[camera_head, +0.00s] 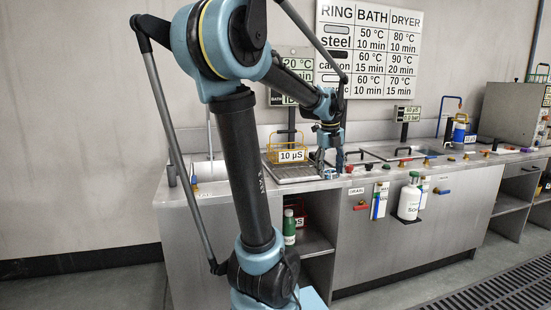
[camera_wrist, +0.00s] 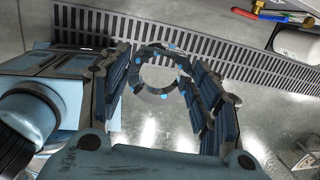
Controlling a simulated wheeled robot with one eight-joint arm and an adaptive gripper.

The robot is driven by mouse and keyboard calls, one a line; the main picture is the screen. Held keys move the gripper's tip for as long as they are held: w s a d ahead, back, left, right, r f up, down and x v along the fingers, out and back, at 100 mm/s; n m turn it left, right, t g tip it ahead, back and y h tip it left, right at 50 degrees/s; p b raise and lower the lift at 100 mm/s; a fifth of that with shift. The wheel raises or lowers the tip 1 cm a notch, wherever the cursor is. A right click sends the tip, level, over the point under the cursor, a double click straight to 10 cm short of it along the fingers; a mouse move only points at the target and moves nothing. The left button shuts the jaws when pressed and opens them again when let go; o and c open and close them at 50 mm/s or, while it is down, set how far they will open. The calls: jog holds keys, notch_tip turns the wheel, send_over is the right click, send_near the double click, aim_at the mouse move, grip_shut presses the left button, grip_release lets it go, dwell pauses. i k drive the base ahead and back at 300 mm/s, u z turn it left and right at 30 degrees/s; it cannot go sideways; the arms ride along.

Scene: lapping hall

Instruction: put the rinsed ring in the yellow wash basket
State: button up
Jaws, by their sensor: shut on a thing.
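A thin ring (camera_wrist: 138,72) with small blue spots, perhaps drops, is between the two fingers of my gripper (camera_wrist: 157,60) in the wrist view. My gripper is shut on it, and the floor shows through its hole. In the head view my gripper (camera_head: 330,158) points down over the front of the counter. The ring is too small there to make out clearly. The yellow wash basket (camera_head: 270,141), a wire basket, stands left of my gripper on a drain tray (camera_head: 294,175). A "10 µS" label covers part of its front. The basket is not in the wrist view.
The steel counter (camera_head: 352,207) has coloured valve handles along its front edge. A white bottle (camera_head: 409,199) hangs on its front at the right. A floor grate (camera_wrist: 225,52) runs in front.

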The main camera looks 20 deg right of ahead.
aim_at(286, 160)
jog(key=i, duration=0.9)
jog(key=z, duration=0.05)
